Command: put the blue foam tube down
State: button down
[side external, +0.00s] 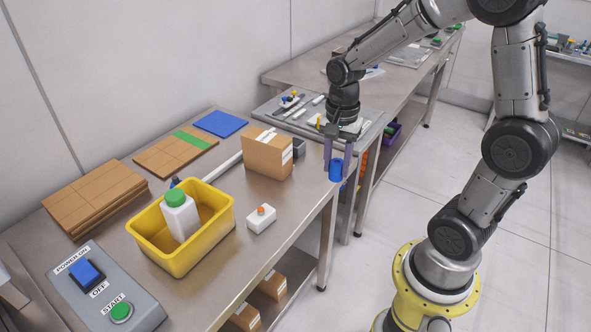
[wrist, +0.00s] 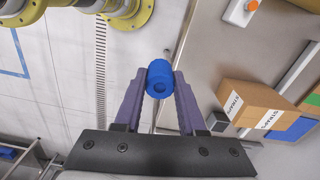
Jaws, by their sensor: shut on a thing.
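The blue foam tube (side external: 336,169) is a short blue cylinder held between the fingertips of my gripper (side external: 338,160). In the side view it hangs at the table's right edge, near the cardboard box. The exact height of the tube relative to the tabletop is hard to tell.
Bare tabletop lies right of the small bottle.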

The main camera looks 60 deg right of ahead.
jog(key=shift+w+r, duration=0.1)
jog(key=shift+r, duration=0.15)
jog(key=w+a+n, duration=0.1)
jog(key=w+a, duration=0.5)
jog(key=w, duration=0.6)
jog(key=w+f, duration=0.3)
jog(key=w, duration=0.1)
jog(key=w+f, duration=0.3)
jog(key=w, duration=0.1)
jog(key=w+f, duration=0.3)
jog(key=w, duration=0.1)
jog(key=shift+w+a+f, duration=0.1)
jog(key=shift+w, duration=0.1)
jog(key=shift+w+f, duration=0.25)
jog(key=shift+f, duration=0.1)
jog(key=shift+w+f, duration=0.15)
jog(key=shift+f, duration=1.45)
jog(key=shift+f, duration=0.2)
